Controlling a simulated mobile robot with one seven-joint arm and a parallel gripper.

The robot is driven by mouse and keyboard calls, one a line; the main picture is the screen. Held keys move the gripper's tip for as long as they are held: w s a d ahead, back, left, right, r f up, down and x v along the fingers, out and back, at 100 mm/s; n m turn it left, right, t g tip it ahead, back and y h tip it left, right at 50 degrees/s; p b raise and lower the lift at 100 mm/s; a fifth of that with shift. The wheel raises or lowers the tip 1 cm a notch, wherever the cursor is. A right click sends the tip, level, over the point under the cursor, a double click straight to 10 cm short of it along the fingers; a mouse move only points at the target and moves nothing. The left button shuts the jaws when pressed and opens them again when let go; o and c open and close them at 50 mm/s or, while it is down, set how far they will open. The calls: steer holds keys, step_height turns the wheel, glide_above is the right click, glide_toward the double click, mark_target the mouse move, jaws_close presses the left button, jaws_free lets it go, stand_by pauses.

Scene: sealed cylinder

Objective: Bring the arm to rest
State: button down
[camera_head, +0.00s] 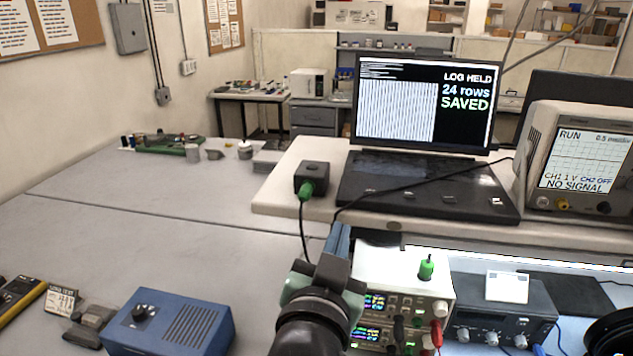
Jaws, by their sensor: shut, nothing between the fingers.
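My gripper (338,241) shows at the lower middle, at the end of my dark arm, which rises from the bottom edge. Its blue fingers point away from me and are shut with nothing between them. They appear in front of the white bench edge, left of the white power supply (400,275). I cannot tell their height above the surface. My wrist and arm hide part of the grey bench and the left part of the power supply.
A laptop (428,105) reads "LOG HELD 24 rows SAVED". An oscilloscope (582,160) stands right of it. A black box (313,175) with a green plug and cable stands left. A blue box (172,318) lies lower left. The grey bench (130,225) is largely clear.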

steer(key=s+a+r+n+t+y, duration=0.1)
steer(key=s+r+t, duration=0.2)
steer(key=r, duration=0.6)
steer(key=s+a+r+n+t+y+b, duration=0.1)
steer(key=s+r+t, duration=0.3)
steer(key=r, duration=0.6)
steer(key=s+r+n+t+y, duration=0.2)
steer(key=s+r+n+t, duration=0.1)
steer(key=s+r, duration=0.4)
step_height(320, 180, up, 2)
steer(key=shift+a+r+b, duration=0.25)
steer(key=shift+a+b, duration=0.15)
